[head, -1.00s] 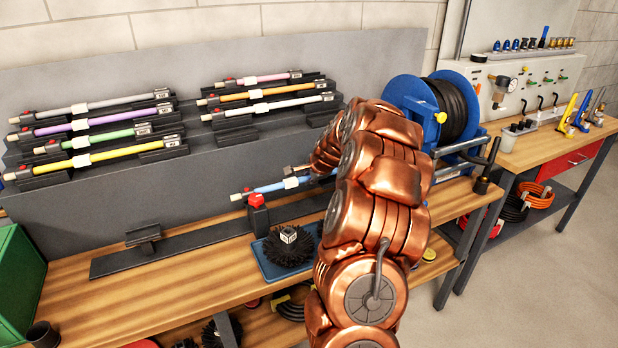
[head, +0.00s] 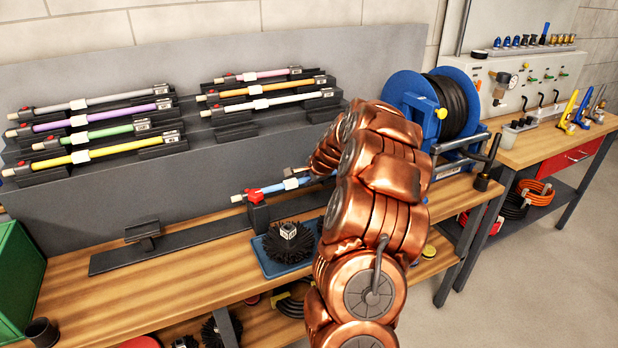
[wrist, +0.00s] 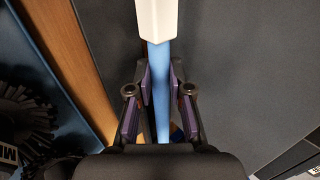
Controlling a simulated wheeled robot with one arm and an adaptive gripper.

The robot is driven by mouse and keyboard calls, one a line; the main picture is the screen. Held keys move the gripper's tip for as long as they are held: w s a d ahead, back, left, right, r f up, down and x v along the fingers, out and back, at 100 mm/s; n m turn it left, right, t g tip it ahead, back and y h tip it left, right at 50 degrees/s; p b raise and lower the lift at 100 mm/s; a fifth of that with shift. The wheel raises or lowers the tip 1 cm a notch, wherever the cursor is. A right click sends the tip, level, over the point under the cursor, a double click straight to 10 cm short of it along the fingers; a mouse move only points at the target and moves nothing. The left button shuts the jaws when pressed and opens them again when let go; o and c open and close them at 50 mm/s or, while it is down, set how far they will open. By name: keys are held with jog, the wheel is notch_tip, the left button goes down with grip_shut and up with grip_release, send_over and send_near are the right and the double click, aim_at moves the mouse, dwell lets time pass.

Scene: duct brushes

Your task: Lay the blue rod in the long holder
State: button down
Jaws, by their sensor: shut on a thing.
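The blue rod (head: 268,188) has a white collar and a pale left tip, and extends rightward behind my arm in the head view. It also shows in the wrist view (wrist: 161,75), between the fingers of my gripper (wrist: 152,98), which is shut on it.
Several coloured rods, including a yellow rod (head: 110,151), lie on the stepped grey rack behind. A black round brush (head: 288,243) sits on a blue tray (head: 272,268) in front of the rail. A blue hose reel (head: 405,92) stands to the right.

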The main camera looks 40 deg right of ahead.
jog(key=shift+f, duration=0.1)
jog(key=c, duration=1)
grip_release()
jog(key=shift+v, duration=5.95)
